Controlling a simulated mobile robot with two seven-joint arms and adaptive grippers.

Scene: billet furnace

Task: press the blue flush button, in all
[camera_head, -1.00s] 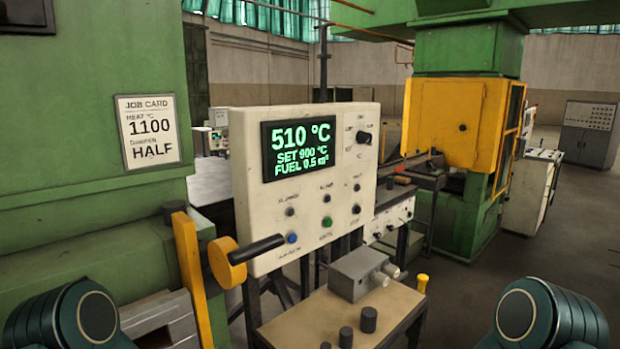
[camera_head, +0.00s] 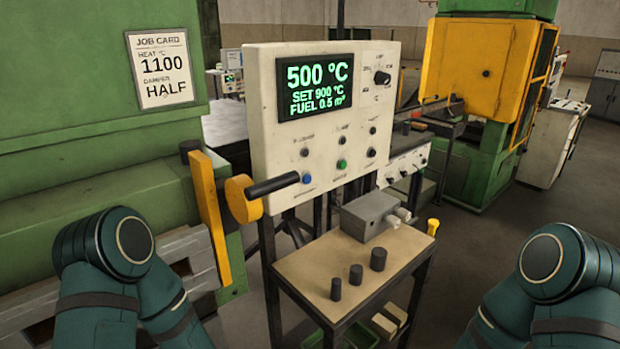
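The blue flush button (camera_head: 307,178) is a small round button at the lower left of the cream control panel (camera_head: 262,130). A green button (camera_head: 341,164) and a dark button (camera_head: 371,152) sit to its right in the same row. The panel's screen (camera_head: 314,87) reads 500 °C, SET 900 °C, FUEL 0.5 m³. A black lever handle (camera_head: 272,187) on a yellow hub ends just left of the blue button. Only links of my two arms show, at the lower left and lower right. Neither gripper is in view.
A small table (camera_head: 300,270) below the panel holds a grey box (camera_head: 369,216) and several dark cylinders. A yellow upright bar (camera_head: 211,215) stands by the green furnace body (camera_head: 60,90) at left. A job card (camera_head: 164,68) reads 1100, HALF.

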